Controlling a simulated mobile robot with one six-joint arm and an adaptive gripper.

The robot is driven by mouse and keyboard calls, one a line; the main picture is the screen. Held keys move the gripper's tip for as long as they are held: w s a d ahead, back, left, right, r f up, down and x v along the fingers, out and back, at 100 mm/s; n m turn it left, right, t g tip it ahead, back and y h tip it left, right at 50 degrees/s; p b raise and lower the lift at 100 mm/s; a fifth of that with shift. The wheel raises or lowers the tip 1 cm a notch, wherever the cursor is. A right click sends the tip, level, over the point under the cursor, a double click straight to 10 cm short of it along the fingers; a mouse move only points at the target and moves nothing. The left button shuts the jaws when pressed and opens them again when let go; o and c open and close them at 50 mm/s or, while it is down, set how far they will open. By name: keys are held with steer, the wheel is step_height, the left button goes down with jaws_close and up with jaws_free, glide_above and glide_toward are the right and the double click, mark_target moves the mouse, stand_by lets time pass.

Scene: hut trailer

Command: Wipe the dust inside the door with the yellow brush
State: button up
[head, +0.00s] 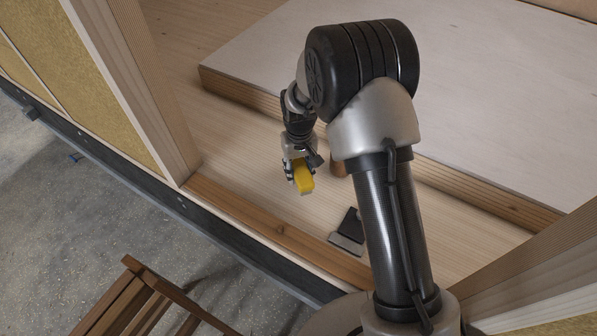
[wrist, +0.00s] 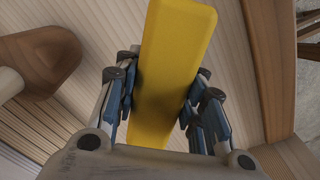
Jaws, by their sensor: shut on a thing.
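The yellow brush (head: 306,183) is in my gripper (head: 299,176), over the pale wooden floor inside the door opening. In the wrist view the brush (wrist: 178,48) is a long yellow block between the blue-padded fingers of my gripper (wrist: 165,88), which are shut on it from both sides. Its underside is hidden, and I cannot tell whether it touches the floor. The door opening has a wooden sill (head: 262,222) along its front edge. I cannot make out dust on the floor (head: 240,150).
A black and grey flat tool (head: 350,230) lies near the sill. A brown wooden object (head: 338,165) is partly hidden by my arm; a brown rounded head (wrist: 45,58) shows in the wrist view. A raised pale panel (head: 290,60) lies behind. Wooden slats (head: 140,300) stand outside.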

steer(key=shift+r+p, duration=0.45)
steer(key=shift+r, duration=0.6)
